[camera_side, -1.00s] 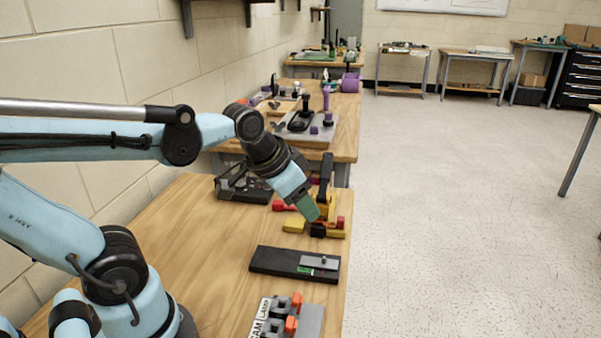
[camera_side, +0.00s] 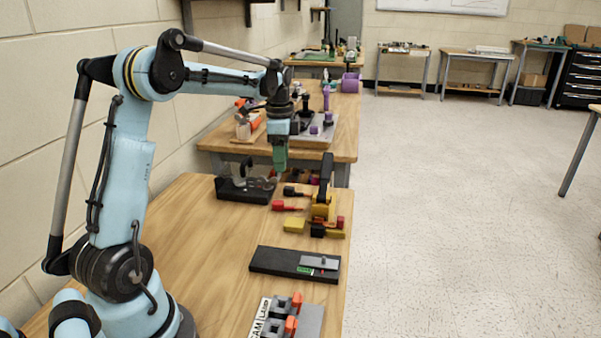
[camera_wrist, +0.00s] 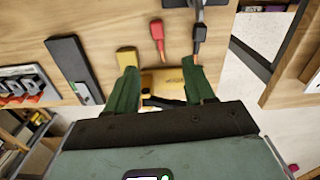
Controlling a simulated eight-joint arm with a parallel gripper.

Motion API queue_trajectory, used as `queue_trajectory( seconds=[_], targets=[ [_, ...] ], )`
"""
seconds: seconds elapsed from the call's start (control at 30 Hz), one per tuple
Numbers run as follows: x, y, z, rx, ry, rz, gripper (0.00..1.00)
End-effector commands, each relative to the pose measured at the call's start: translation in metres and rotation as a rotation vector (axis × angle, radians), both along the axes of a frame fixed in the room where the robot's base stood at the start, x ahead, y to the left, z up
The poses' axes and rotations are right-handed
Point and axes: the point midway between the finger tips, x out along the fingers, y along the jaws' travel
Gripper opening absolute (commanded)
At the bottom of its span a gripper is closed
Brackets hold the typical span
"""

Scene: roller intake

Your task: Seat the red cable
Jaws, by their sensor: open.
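The red cable (camera_side: 285,206) lies on the wooden bench left of a yellow fixture (camera_side: 323,209) with an upright black lever. In the wrist view the red cable (camera_wrist: 157,32) shows a thick red end and a thin tip pointing toward the yellow fixture (camera_wrist: 165,82); a small gap appears between them. A black cable (camera_wrist: 200,32) lies beside it, also visible in the side view (camera_side: 291,191). My gripper (camera_side: 279,168) is raised above the bench, pointing down, behind and left of the fixture. Its green fingers (camera_wrist: 160,68) are apart with nothing held between them.
A yellow block (camera_side: 294,225) and a black block (camera_side: 327,231) lie in front of the fixture. A black device (camera_side: 245,189) stands at the back left. A flat black panel (camera_side: 290,262) and a grey unit with orange levers (camera_side: 294,316) are nearer. The bench's left middle is clear.

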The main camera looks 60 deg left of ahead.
Motion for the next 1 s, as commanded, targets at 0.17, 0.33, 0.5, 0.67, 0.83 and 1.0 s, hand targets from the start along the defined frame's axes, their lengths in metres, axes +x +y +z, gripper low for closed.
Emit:
queue_trajectory(
  seconds=[0.17,0.33,0.5,0.67,0.83,1.0],
  targets=[
    [0.000,0.003,-0.017,-0.004,0.007,-0.009,0.53],
    [0.000,0.003,-0.045,-0.003,0.005,-0.009,0.53],
    [0.000,0.003,-0.065,-0.003,0.005,-0.008,0.53],
    [-0.001,0.002,-0.073,-0.003,0.005,-0.008,0.53],
    [-0.004,0.002,-0.093,-0.003,0.005,-0.007,0.53],
    [-0.005,0.002,-0.115,-0.003,0.005,-0.008,0.53]
  ],
)
